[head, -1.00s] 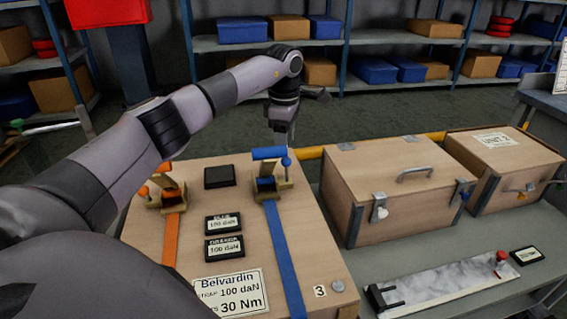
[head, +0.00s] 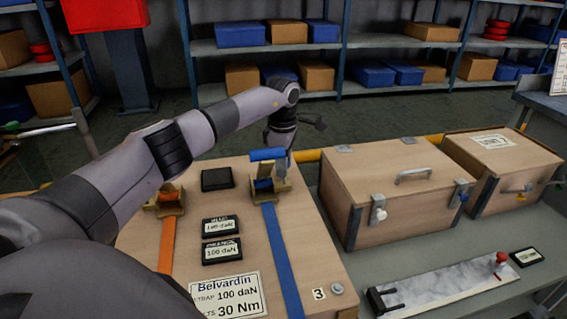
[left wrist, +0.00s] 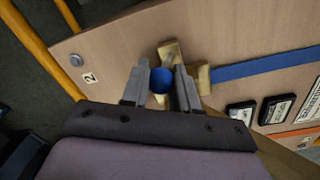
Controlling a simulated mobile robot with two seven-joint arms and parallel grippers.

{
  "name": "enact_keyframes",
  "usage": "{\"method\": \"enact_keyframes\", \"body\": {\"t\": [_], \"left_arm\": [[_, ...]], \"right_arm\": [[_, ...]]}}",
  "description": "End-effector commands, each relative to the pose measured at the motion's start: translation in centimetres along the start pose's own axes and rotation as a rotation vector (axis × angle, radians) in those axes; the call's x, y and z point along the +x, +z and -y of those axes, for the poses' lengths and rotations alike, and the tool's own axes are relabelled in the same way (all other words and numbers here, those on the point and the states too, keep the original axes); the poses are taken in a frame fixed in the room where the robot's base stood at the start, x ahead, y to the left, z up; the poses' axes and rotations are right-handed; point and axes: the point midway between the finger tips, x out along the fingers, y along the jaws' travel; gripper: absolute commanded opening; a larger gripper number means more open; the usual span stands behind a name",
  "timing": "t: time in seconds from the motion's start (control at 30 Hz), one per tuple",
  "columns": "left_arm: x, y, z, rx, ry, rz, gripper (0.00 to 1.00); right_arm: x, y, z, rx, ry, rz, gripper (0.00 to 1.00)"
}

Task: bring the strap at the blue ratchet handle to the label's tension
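The blue ratchet handle (head: 266,154) stands raised on its brass ratchet (head: 270,186) on the wooden crate. The blue strap (head: 283,255) runs from it toward the crate's front edge. My left gripper (left wrist: 162,84) has its fingers on either side of the handle's blue end (left wrist: 161,79), apparently touching both sides. In the head view its fingers are largely hidden behind the handle. The label (head: 228,296) reads Belvardin, strap 100 daN, 30 Nm. Two small displays show daN values: the upper one (head: 221,226) is blurred, the lower one (head: 222,250) seems to read 100. My right gripper is not in view.
An orange strap (head: 167,243) and its ratchet (head: 168,203) lie left of the displays, partly behind my left arm. A blank dark display (head: 217,179) is above. Closed wooden boxes (head: 393,190) and a torque wrench rig (head: 440,288) stand on the right bench.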

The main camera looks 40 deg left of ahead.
Motion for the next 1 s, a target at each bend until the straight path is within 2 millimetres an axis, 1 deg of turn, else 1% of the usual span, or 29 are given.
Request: {"method": "enact_keyframes", "body": {"t": [0.17, 0.5, 0.87, 0.9, 0.97, 1.0], "left_arm": [[-0.2, 0.0, 0.1, 0.001, 0.013, -0.01, 0.0], [-0.4, 0.2, 0.5, 0.003, 0.104, -0.058, 0.0], [-0.3, 0.3, 0.6, 0.003, 0.114, -0.058, 0.0], [-0.3, 0.3, 0.6, 0.002, 0.114, -0.058, 0.32], [-0.3, 0.3, 0.6, 0.003, 0.114, -0.058, 0.51], [-0.2, 0.3, 0.6, 0.003, 0.114, -0.058, 0.53]], "right_arm": [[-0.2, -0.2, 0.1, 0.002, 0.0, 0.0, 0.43], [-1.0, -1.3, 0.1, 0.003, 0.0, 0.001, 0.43], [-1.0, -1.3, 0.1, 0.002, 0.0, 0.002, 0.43], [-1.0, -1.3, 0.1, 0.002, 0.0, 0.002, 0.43], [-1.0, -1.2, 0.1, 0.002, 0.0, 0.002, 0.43], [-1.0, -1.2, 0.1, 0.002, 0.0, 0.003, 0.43]]}}
